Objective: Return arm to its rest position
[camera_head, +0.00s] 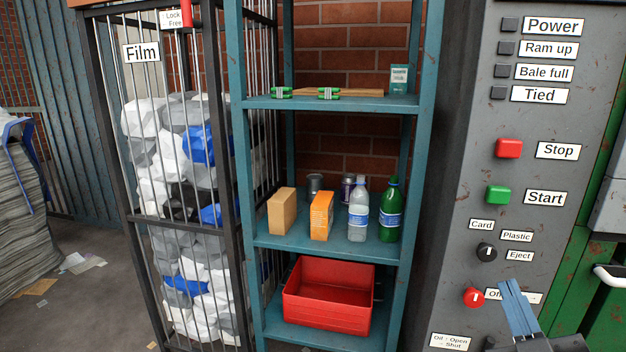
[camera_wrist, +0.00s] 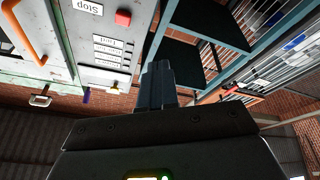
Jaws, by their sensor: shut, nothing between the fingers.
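My gripper (camera_head: 515,300) shows at the lower right of the head view, in front of the baler's control panel (camera_head: 470,200). Its blue-grey fingers are together with nothing between them. They point up and cover part of the label beside the lower red knob (camera_head: 474,297). In the wrist view my gripper (camera_wrist: 157,72) has its fingers side by side, with the panel's red button (camera_wrist: 123,18) beyond them to the upper left. I cannot tell whether the fingers touch the panel.
A teal shelf rack (camera_head: 340,104) holds cartons, bottles, cans and a red bin (camera_head: 330,313). A film cage (camera_head: 140,225) full of bags stands left of it. A green door with a white handle (camera_head: 608,274) is at the right edge. Floor at the left has scraps.

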